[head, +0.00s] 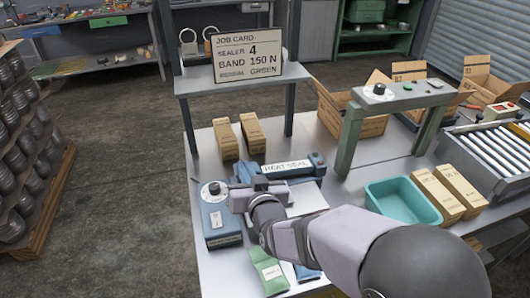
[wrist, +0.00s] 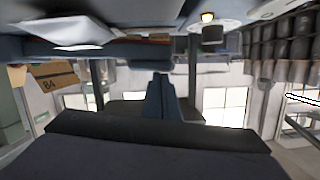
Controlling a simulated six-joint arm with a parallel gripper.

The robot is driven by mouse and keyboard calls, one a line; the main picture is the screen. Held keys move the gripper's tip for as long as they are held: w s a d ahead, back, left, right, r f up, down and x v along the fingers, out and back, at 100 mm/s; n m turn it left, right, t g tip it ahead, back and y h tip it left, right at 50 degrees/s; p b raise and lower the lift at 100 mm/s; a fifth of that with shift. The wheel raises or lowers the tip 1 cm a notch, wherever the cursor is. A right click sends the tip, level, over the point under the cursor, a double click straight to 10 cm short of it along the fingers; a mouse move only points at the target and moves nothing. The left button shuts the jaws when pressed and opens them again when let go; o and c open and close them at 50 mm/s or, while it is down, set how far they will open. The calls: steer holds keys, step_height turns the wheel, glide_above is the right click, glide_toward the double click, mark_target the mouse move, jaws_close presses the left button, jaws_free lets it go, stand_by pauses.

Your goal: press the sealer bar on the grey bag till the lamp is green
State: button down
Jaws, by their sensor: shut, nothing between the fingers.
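The blue heat sealer (head: 287,168), labelled HEAT SEAL, stands on the bench. A pale grey bag (head: 306,198) lies in front of it, partly hidden by my arm; a pale sheet-like shape, probably this bag, shows at the upper left of the wrist view (wrist: 75,32). My gripper (head: 240,194) is beside the sealer's left end, its fingers shut and empty; they also show in the wrist view (wrist: 160,82). I cannot tell whether it touches the sealer bar.
A blue box with a dial (head: 218,218) stands left of my gripper. Green packets (head: 268,272) lie in front. A teal tub (head: 403,200), small cartons (head: 438,196) and a roller conveyor (head: 495,152) are at right. The job card (head: 248,58) reads sealer 4, band 150 N, green.

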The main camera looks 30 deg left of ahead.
steer(key=shift+s+a+f+b, duration=0.15)
steer(key=shift+f+b, duration=0.2)
steer(key=shift+f, duration=0.2)
steer(key=shift+s+f+b, duration=0.1)
steer(key=shift+f+b, duration=0.2)
steer(key=shift+f, duration=0.2)
steer(key=shift+s+f, duration=0.2)
steer(key=shift+f, duration=0.3)
steer(key=shift+b, duration=0.3)
stand_by(0.4)
steer(key=shift+r, duration=0.1)
stand_by(0.6)
steer(key=shift+r+p, duration=0.5)
steer(key=shift+r, duration=0.1)
step_height(320, 180, up, 5)
steer(key=p, duration=0.2)
steer(key=b+v, duration=0.2)
steer(key=v, duration=0.7)
steer(key=shift+s+d+f, duration=0.2)
steer(key=shift+d+f, duration=0.05)
